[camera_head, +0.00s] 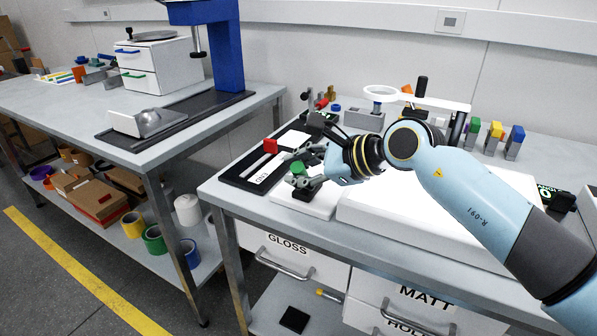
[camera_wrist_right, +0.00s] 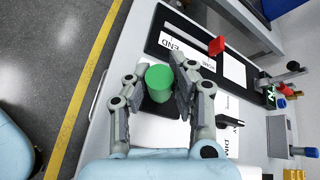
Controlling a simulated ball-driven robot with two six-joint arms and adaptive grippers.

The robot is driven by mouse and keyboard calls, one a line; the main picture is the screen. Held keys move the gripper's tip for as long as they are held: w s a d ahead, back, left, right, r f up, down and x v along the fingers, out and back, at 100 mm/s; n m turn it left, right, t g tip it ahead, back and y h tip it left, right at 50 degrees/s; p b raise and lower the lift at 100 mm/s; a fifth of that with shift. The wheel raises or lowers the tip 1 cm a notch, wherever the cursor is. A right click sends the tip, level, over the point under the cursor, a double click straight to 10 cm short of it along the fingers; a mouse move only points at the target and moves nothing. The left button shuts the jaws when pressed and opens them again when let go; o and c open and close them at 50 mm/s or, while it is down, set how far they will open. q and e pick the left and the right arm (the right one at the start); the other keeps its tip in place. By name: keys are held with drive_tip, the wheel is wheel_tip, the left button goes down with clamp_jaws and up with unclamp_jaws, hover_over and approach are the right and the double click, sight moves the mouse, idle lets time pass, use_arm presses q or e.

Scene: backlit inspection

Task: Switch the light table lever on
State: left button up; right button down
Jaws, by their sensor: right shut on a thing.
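The lever's green knob (camera_head: 297,167) is at the left end of the white light table (camera_head: 420,222), above a dark base on a white panel. My right gripper (camera_head: 293,169) reaches in from the right and is shut on this knob. In the right wrist view the green knob (camera_wrist_right: 160,77) sits between the two fingers, which hide part of its sides. The dark lever part (camera_wrist_right: 157,107) below it is mostly covered. I cannot tell the lever's exact setting. My left gripper is not in view.
A ring magnifier (camera_head: 381,92) and several coloured blocks stand behind. A second bench (camera_head: 60,112) is at left, with a floor gap between.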

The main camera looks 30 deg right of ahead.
drive_tip(key=shift+s+f, duration=0.15)
drive_tip(key=shift+f, duration=0.15)
drive_tip(key=c, duration=1.4)
unclamp_jaws()
drive_tip(key=shift+a, duration=0.1)
drive_tip(key=o, duration=0.3)
drive_tip(key=shift+r, duration=0.2)
drive_tip(key=shift+v, duration=5.95)
